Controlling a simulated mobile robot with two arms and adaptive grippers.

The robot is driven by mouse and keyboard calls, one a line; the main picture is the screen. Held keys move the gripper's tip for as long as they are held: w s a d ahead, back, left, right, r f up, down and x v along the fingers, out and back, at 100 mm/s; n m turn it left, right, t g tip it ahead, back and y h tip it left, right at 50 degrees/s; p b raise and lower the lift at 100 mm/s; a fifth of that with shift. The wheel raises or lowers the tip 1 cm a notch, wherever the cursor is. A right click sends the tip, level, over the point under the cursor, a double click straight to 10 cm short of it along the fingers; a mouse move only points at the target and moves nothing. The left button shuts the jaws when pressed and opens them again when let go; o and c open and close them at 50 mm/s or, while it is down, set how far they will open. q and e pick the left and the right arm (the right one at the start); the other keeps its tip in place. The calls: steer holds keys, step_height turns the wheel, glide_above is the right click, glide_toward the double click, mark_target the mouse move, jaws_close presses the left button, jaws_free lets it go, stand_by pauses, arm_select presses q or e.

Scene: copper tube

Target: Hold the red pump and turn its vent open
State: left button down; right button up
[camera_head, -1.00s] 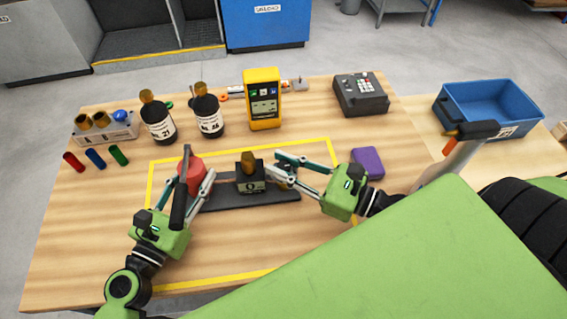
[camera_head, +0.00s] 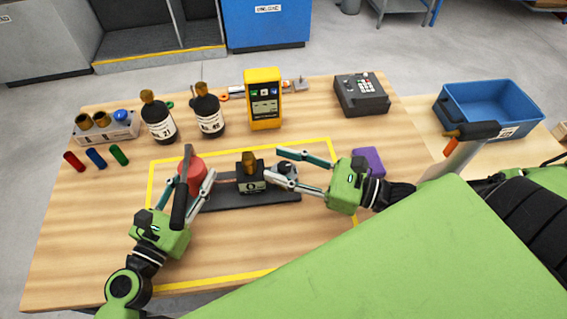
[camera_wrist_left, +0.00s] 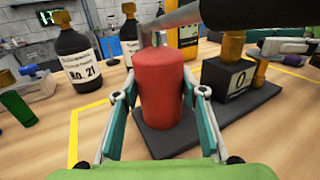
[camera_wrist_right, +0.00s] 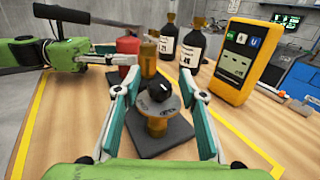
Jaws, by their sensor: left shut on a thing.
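The red pump (camera_head: 191,174) is an upright red cylinder with a dark lever (camera_head: 180,200) on top, at the left end of a dark base plate (camera_head: 225,198). My left gripper (camera_head: 193,178) is shut on its body, one finger each side, as the left wrist view (camera_wrist_left: 163,92) shows. The vent is a black knob on a grey dial (camera_wrist_right: 158,100) over a brass stem, at the plate's right end. My right gripper (camera_wrist_right: 160,88) is open, its fingers on either side of the knob with visible gaps. A black block marked 0 (camera_head: 250,184) with a brass top stands between pump and vent.
Two dark bottles (camera_head: 158,120), a yellow meter (camera_head: 263,100) and a keypad box (camera_head: 361,94) stand behind. A purple block (camera_head: 368,160) lies close to my right gripper. A blue bin (camera_head: 488,108) is at the right. The front of the table is clear.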

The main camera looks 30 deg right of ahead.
steer(key=shift+s+d, duration=0.1)
steer(key=v, duration=1.1)
steer(key=shift+s+d, duration=0.25)
arm_select(q)
steer(key=c, duration=1.2)
jaws_free()
steer(key=shift+s, duration=0.1)
